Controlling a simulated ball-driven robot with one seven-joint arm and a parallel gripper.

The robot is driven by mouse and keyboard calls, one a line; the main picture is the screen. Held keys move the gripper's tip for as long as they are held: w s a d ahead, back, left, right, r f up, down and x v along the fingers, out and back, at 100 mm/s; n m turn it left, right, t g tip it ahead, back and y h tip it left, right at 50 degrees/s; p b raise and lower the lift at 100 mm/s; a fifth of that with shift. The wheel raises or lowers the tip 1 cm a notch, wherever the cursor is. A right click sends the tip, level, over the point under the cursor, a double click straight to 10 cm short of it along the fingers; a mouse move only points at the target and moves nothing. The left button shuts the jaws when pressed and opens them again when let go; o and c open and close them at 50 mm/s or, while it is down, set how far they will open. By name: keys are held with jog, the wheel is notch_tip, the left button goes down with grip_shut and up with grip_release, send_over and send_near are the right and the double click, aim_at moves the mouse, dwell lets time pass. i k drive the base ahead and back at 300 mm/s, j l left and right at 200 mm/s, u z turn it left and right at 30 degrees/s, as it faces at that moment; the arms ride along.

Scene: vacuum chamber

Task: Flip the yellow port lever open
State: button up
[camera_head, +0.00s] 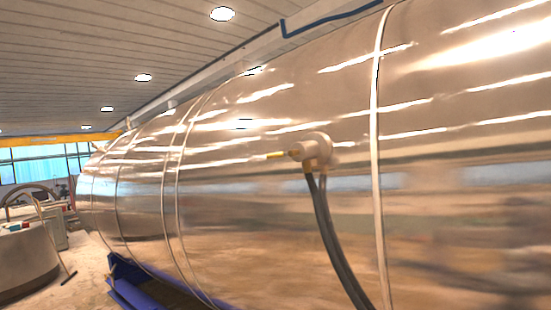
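The yellow port lever (276,156) is a small, short bar on the side of the large shiny metal chamber (240,215). It sticks out to the left, roughly level, from a pale round port fitting (316,151). Dark hoses (329,230) hang down from the fitting. The lever looks small in the view, and nothing touches it. My gripper does not show in this view.
The chamber fills the middle and right, with raised bands (376,150) around it. A blue support (135,285) stands under it. Open floor (75,285) lies at lower left, beside a grey round tank (25,258). The ceiling has several round lamps.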

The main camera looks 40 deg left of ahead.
aim_at(276, 156)
jog(key=i+j, duration=0.3)
jog(key=i, duration=0.2)
jog(key=i+j+u, duration=0.1)
jog(key=i+j, duration=0.25)
jog(key=i, duration=0.15)
jog(key=i+j, duration=0.25)
jog(key=i, duration=0.25)
